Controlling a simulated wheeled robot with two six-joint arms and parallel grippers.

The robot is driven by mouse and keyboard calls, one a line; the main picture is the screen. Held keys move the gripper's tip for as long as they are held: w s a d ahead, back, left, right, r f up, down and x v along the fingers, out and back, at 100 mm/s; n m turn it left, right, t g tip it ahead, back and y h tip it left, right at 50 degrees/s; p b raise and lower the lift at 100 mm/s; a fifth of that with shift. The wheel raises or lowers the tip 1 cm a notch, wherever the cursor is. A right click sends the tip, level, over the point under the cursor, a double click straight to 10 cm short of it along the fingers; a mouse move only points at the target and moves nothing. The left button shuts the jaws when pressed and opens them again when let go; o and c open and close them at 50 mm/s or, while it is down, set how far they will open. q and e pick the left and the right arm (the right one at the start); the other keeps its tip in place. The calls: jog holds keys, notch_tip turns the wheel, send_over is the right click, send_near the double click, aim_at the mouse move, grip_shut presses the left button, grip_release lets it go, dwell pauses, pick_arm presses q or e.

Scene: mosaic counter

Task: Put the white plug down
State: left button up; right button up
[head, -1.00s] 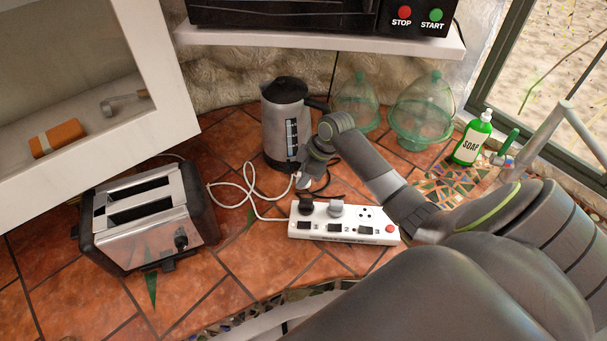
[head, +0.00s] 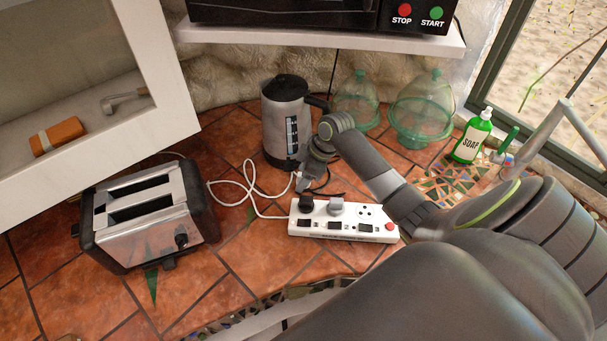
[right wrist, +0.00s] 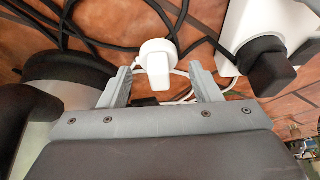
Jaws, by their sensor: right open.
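The white plug (right wrist: 156,62) shows in the right wrist view between the two fingertips of my right gripper (right wrist: 161,78). The fingers are apart, with gaps visible on both sides of the plug. In the head view my right gripper (head: 307,182) is low over the tiles, between the kettle and the power strip, and hides most of the plug. The white power strip (head: 345,228) lies just below the gripper in that view, with a black plug and a grey plug in it. My left gripper is not in view.
A steel kettle (head: 284,125) stands behind my gripper. A toaster (head: 150,213) stands at the left. White and black cables lie around the gripper. Green glass domes (head: 423,110) and a soap bottle (head: 471,137) stand at the right. Tiles between toaster and strip are mostly clear.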

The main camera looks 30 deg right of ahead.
jog(key=b+v, duration=0.2)
jog(key=v, duration=0.9)
jog(key=shift+d+r+b, duration=0.15)
jog(key=shift+r+b, duration=0.2)
jog(key=shift+s, duration=0.15)
